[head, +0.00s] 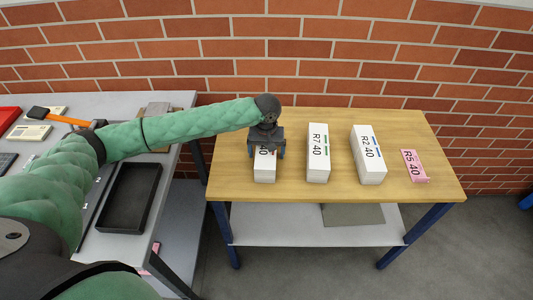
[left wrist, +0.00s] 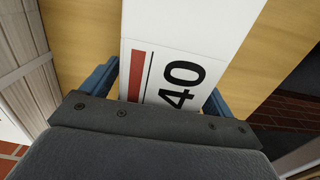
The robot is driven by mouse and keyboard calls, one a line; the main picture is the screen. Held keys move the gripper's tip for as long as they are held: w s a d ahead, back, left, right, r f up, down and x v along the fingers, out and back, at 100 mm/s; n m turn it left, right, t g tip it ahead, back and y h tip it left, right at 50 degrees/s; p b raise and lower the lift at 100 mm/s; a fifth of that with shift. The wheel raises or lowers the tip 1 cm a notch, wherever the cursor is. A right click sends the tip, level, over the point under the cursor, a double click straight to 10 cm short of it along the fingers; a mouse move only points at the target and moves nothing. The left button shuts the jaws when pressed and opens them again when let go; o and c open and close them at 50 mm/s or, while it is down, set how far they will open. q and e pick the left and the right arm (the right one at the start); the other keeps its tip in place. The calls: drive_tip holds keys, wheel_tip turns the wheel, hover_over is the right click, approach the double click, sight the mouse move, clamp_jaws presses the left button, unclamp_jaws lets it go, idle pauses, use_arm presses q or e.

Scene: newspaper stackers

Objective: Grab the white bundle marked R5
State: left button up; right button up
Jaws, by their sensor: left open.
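A white bundle (head: 264,173) stands at the left end of the wooden table. Its label ends in 40; the part before that is hidden under my gripper in the head view. In the left wrist view the same bundle (left wrist: 190,40) shows a red bar beside the 40. My left gripper (head: 266,152) is open above it, with one blue finger on each side; I cannot tell whether they touch it. To its right stand white bundles marked R7 40 (head: 318,160) and R2 40 (head: 368,160), then a small pink bundle marked R5 40 (head: 414,167). My right gripper is not in view.
The wooden table (head: 440,185) has bare room between the bundles and along its front. A grey table (head: 90,108) on the left holds a black tray (head: 130,197) and small items. A brick wall (head: 300,60) closes the back.

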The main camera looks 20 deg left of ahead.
use_arm(q)
drive_tip(key=c, duration=1.5)
drive_tip(key=shift+r, duration=0.1)
drive_tip(key=c, duration=0.3)
drive_tip(key=shift+r, duration=0.2)
drive_tip(key=shift+c, duration=0.2)
